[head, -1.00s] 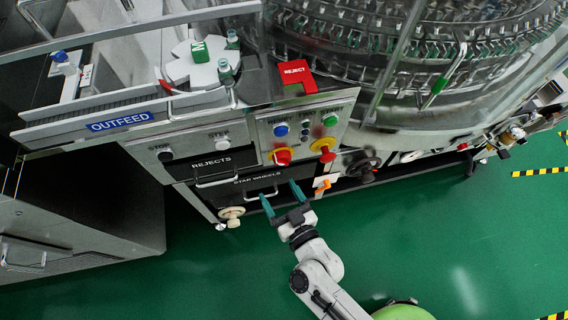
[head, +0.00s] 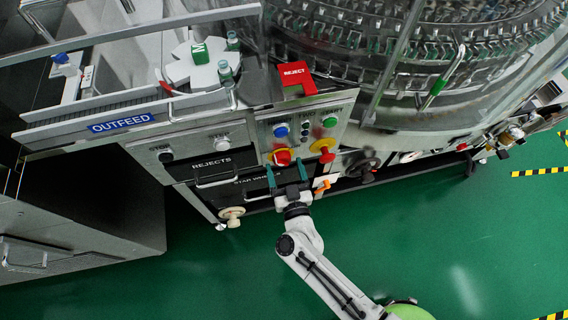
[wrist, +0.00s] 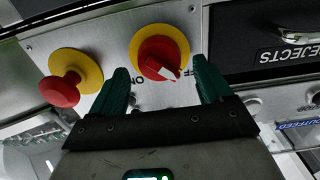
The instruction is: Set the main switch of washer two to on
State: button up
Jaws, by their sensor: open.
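The main switch (head: 283,157) is a red rotary knob on a yellow disc, on the steel control panel (head: 345,101). In the wrist view the switch (wrist: 158,48) shows large, with a white mark on its handle pointing down-right toward the partly hidden OFF lettering. The ON lettering (wrist: 138,107) shows lower left of the knob. My gripper (head: 287,173) is open, with its green fingers just below the switch in the head view. In the wrist view my gripper (wrist: 163,72) has one finger on each side of the knob, and nothing is held.
A red mushroom button on yellow (head: 324,150) sits right of the switch. Blue (head: 281,131) and green (head: 330,121) buttons are above. The REJECTS drawer (head: 210,165) is to the left, a black handwheel (head: 366,168) to the right.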

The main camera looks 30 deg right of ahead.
jog(key=shift+x, duration=0.8)
jog(key=shift+c, duration=0.3)
jog(key=c, duration=0.9)
jog(key=shift+c, duration=0.2)
